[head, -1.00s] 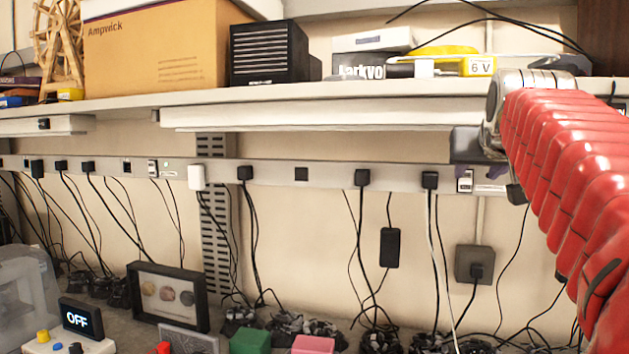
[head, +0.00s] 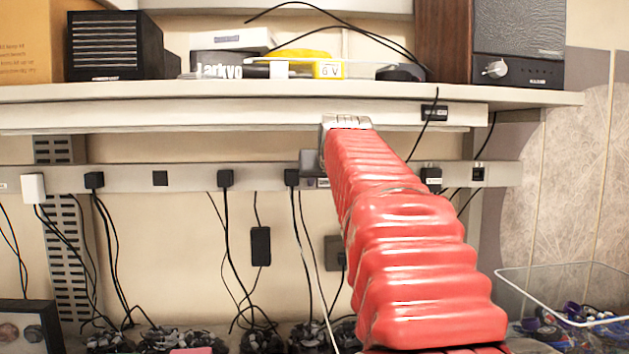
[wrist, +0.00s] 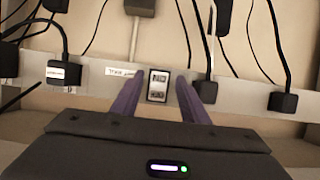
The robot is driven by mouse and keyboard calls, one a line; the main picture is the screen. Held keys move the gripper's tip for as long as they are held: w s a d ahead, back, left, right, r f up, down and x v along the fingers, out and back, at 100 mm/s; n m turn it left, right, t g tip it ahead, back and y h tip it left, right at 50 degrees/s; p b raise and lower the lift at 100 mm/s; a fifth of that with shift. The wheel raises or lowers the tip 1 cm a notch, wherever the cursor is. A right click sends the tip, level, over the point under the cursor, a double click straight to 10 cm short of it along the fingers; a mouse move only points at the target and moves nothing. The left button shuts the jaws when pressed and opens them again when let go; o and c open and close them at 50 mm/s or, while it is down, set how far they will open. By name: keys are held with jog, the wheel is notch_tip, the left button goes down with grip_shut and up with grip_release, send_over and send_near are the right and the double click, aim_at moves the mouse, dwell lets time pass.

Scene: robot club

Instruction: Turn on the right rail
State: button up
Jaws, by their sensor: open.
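A pale power rail (head: 510,174) runs along the wall under the shelf. In the wrist view, a dark-framed rocker switch (wrist: 158,86) with two light marked panels sits on it, beside a small white label (wrist: 120,72). My gripper (wrist: 160,100) is open, its two purple fingers on either side of the switch, close to the rail. Whether they touch it I cannot tell. No lit lamp shows on the switch, and its on or off position is unclear. In the head view, my red arm hides most of the gripper and switch.
Black plugs (head: 225,178) with hanging cords sit along the rail, and another plug (wrist: 207,90) is close beside one finger. The shelf (head: 540,97) overhangs the rail, carrying boxes and a dark speaker (head: 518,40).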

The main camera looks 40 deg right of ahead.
grip_shut()
dwell(0.4)
jog(key=shift+w+f+t+h, duration=0.1)
jog(key=shift+f+t+h, duration=0.35)
jog(key=shift+t+h, duration=0.55)
grip_release()
dwell(0.4)
